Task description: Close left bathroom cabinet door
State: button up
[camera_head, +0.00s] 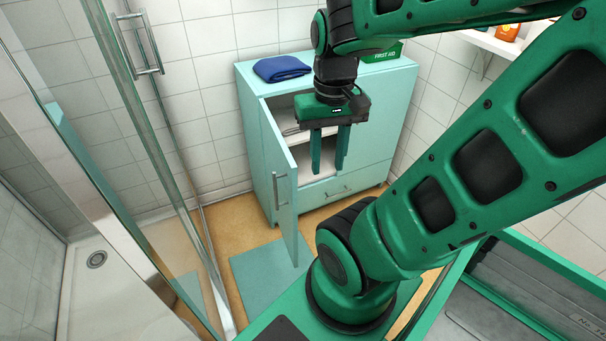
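A light teal bathroom cabinet (376,107) stands against the back wall. Its left door (282,185) is swung open toward me, with a metal bar handle (278,190) on its outer face. White shelves (300,140) show inside the opening. My gripper (329,170) points down in front of the opening, to the right of the open door and apart from it in the picture. Its two green fingers are spread with a gap between them, and nothing is seen held. My arm hides part of the cabinet's top and right side.
A folded blue towel (282,68) and a green first aid box (385,54) lie on the cabinet top. A drawer with a handle (338,191) is at the bottom. A glass shower door (150,130) stands at left. A teal mat (262,274) lies on the floor.

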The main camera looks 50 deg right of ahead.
aim_at(282, 168)
jog(key=z, duration=1.05)
jog(key=k, duration=0.7)
jog(key=u, duration=0.45)
jog(key=i, duration=0.5)
jog(key=z, duration=0.1)
